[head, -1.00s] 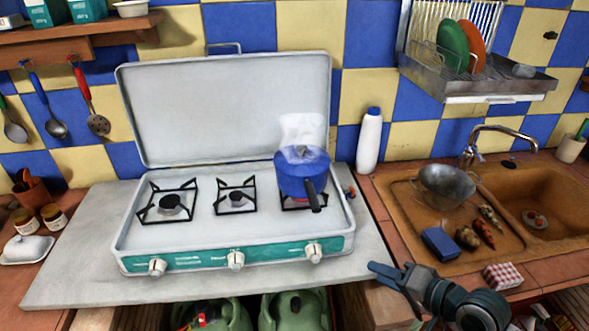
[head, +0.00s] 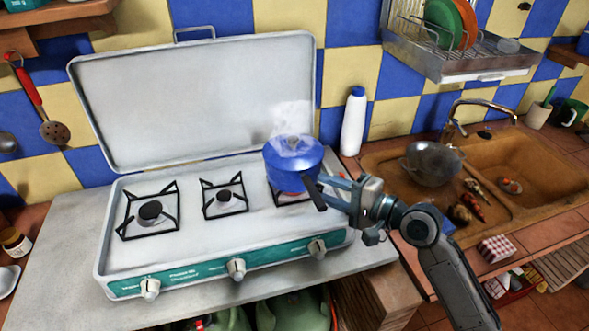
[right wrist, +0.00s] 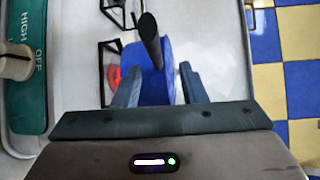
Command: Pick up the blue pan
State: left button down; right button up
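The blue pan (head: 292,160) stands on the right burner of the white stove, steaming, with a lid on. Its black handle (head: 315,192) points toward the front of the stove. My right gripper (head: 328,187) is at the right side of the pan, close to the handle. In the right wrist view the right gripper (right wrist: 160,85) has its two fingers apart, with the blue pan (right wrist: 155,82) showing between them and the handle (right wrist: 150,38) above the gap. I cannot tell whether the fingers touch the pan. My left gripper is not in view.
The stove (head: 180,255) has its lid raised behind. The burner under the pan glows red in the right wrist view. A white bottle (head: 354,122) stands behind the gripper. The sink (head: 530,180) with a metal colander (head: 432,165) is to the right.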

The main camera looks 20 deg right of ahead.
aim_at(313, 184)
jog(key=p+x, duration=0.2)
jog(key=x, duration=0.2)
jog(key=shift+w+a+f, duration=0.1)
jog(key=shift+a, duration=0.05)
jog(key=shift+w+a+f, duration=0.15)
jog(key=shift+w+a, duration=0.1)
jog(key=shift+w, duration=0.1)
jog(key=shift+c, duration=0.5)
grip_shut()
